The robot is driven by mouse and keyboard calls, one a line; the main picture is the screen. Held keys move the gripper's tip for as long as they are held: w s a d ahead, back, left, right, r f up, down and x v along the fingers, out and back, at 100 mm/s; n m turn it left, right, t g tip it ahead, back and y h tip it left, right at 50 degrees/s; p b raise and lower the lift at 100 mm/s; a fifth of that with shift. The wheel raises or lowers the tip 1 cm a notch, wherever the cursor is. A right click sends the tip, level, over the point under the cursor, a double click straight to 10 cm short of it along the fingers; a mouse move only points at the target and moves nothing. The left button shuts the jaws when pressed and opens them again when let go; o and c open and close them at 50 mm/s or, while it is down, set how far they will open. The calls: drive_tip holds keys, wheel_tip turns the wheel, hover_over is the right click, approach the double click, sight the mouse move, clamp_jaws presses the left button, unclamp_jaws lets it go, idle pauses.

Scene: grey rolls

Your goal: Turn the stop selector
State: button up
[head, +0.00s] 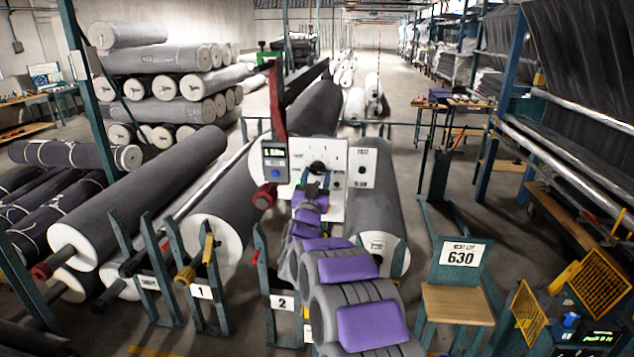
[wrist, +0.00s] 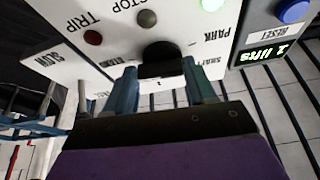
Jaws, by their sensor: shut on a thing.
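The stop selector is a black knob (wrist: 160,55) on a white panel (wrist: 75,50). In the wrist view the panel lettering appears upside down, with STOP, TRIP, SLOW and PARK legible. My gripper (wrist: 159,72) has one teal finger on each side of the knob's black grip and is shut on it. In the head view my gripper (head: 313,188) is at the panel (head: 334,205), just below the knob (head: 317,168). My purple and grey arm hides the panel's lower middle. The knob's exact pointer direction cannot be told.
A grey box with a lit display and a blue button (head: 275,173) adjoins the panel's left side. Large grey rolls (head: 150,200) lie left and behind. A stand marked 630 (head: 460,256) and yellow grilles (head: 600,280) are at right. Open floor lies in the right-hand aisle.

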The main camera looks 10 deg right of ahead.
drive_tip(key=shift+a+f+m, duration=0.1)
drive_tip(key=shift+f+m, duration=0.05)
drive_tip(key=shift+m, duration=0.45)
drive_tip(key=o, duration=0.9)
drive_tip(key=shift+w, duration=0.15)
drive_tip(key=shift+o, duration=0.7)
drive_tip(key=v, duration=1.7)
drive_tip(key=shift+a+b, duration=0.3)
drive_tip(key=shift+a, duration=0.15)
